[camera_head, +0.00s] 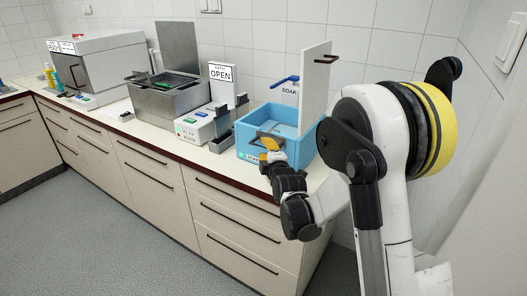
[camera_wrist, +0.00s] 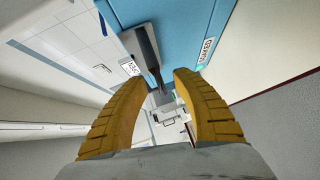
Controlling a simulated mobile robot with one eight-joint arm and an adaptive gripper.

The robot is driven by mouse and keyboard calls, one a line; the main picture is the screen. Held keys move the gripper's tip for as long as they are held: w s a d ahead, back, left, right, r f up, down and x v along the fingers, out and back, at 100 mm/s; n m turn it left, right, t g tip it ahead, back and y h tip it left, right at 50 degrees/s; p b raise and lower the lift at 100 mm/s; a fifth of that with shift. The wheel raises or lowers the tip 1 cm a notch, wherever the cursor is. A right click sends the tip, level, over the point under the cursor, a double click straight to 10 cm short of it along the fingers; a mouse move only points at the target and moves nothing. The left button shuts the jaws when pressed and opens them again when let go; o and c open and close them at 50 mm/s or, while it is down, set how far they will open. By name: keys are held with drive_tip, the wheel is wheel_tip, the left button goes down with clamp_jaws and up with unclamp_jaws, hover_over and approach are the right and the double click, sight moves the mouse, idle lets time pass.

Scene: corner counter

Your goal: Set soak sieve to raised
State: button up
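A dark bar handle (camera_head: 274,136), likely the sieve's, is at the basin's front rim. My gripper (camera_head: 268,147) has yellow fingers and is right at this handle. In the wrist view, the fingers (camera_wrist: 159,80) are apart; the dark handle (camera_wrist: 146,48) runs down toward the gap between their tips, and contact cannot be told. The sieve's body is hidden; its height is unclear.
A blue lever (camera_head: 285,80) sits behind the basin. Left of it stand a white control box (camera_head: 197,126), an "OPEN" sign (camera_head: 221,73), a steel bath with raised lid (camera_head: 165,100) and a white oven-like box (camera_head: 98,62). The floor in front is clear.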

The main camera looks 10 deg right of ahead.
drive_tip(key=shift+w+f, duration=0.1)
drive_tip(key=shift+w, duration=0.7)
clamp_jaws()
wheel_tip(320, 180, up, 9)
drive_tip(key=p, duration=0.5)
drive_tip(key=shift+w, duration=0.15)
unclamp_jaws()
